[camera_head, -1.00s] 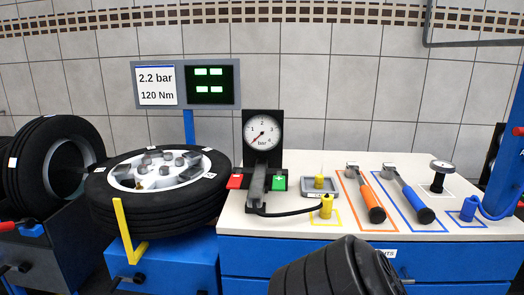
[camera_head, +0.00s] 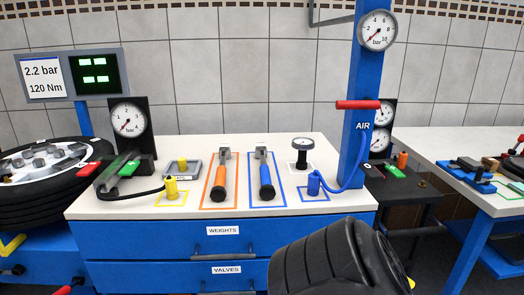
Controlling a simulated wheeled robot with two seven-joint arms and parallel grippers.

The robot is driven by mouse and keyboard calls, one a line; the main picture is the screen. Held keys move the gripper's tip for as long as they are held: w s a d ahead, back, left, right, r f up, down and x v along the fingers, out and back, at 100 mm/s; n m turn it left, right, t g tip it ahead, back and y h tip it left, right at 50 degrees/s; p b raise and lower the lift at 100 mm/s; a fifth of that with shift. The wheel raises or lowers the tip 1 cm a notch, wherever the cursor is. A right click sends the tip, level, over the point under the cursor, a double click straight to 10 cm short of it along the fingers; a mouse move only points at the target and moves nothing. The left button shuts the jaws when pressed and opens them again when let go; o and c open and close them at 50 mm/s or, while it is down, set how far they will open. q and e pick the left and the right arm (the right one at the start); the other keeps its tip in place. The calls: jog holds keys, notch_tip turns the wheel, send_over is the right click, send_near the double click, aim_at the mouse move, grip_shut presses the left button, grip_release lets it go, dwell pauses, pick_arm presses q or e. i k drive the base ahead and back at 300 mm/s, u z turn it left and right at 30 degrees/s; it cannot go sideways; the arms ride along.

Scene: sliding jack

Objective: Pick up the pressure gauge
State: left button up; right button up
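A small gauge (camera_head: 303,147) with a dark round dial stands upright on a dark stem inside a white-outlined square on the worktop, right of the blue-handled tool. A larger pressure gauge (camera_head: 128,122), marked bar, is fixed on a black upright block at the worktop's left end. A black hose runs from its base to a yellow fitting (camera_head: 171,188).
Orange-handled (camera_head: 218,185) and blue-handled (camera_head: 266,178) tools lie on the worktop (camera_head: 140,212). A blue AIR post (camera_head: 358,110) with a red lever (camera_head: 358,104) and a blue hose (camera_head: 349,182) rises at its right end. A wheel (camera_head: 45,200) is at left, another table (camera_head: 440,150) at right.

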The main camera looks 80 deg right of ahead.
aim_at(302, 144)
jog(key=z, duration=2)
